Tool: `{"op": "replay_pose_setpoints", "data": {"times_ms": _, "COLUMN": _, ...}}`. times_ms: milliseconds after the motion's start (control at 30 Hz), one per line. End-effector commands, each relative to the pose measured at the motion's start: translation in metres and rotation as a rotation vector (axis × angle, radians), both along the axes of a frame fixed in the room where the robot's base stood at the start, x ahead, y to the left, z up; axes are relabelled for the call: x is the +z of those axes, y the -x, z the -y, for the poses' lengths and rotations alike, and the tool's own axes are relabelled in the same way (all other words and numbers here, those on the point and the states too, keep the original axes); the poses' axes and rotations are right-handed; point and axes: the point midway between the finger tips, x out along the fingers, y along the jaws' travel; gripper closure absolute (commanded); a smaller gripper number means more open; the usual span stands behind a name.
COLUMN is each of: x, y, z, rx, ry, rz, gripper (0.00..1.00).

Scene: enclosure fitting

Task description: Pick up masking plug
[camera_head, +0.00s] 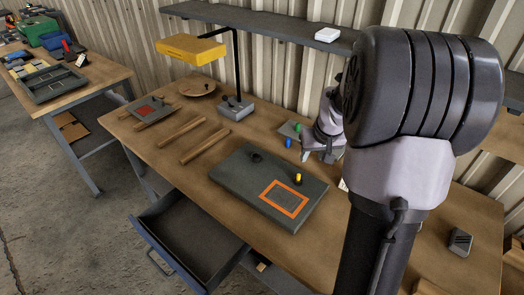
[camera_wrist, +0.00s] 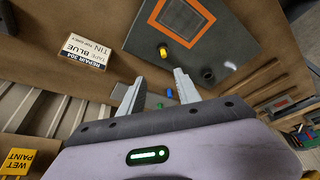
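Small coloured plugs are in view; which one is the masking plug is not marked. A blue plug (camera_head: 288,143) and a green plug (camera_head: 297,127) stand at the back of the bench, by a small grey pad. In the wrist view the blue plug (camera_wrist: 169,92) and green plug (camera_wrist: 160,105) appear between my fingers, beyond them. A yellow plug (camera_head: 298,178) stands on the grey panel (camera_head: 235,178), beside an orange-outlined rectangle; it also shows in the wrist view (camera_wrist: 163,53). My gripper (camera_wrist: 158,90) is open and empty; in the head view my arm partly hides it.
A dark knob (camera_head: 257,157) sits on the panel. A lamp with a yellow head (camera_head: 190,49) stands behind, with wooden strips (camera_head: 205,147) to the left. A drawer (camera_head: 190,240) hangs open in front. A printed card (camera_wrist: 88,48) lies on the bench.

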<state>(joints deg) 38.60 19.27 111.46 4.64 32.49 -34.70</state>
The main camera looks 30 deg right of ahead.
Motion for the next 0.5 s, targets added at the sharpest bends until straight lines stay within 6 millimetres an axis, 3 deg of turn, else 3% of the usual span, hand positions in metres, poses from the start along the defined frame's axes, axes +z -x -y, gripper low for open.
{"op": "replay_pose_setpoints", "data": {"times_ms": 100, "x": -0.038, "y": -0.011, "z": 0.004, "rx": 0.001, "ry": -0.002, "rz": -0.004, "gripper": 0.6}}
{"op": "replay_pose_setpoints", "data": {"times_ms": 300, "x": -0.091, "y": -0.031, "z": 0.011, "rx": 0.0, "ry": -0.004, "rz": -0.004, "gripper": 0.6}}
{"op": "replay_pose_setpoints", "data": {"times_ms": 500, "x": -0.113, "y": -0.042, "z": 0.014, "rx": 0.001, "ry": -0.003, "rz": -0.003, "gripper": 0.6}}
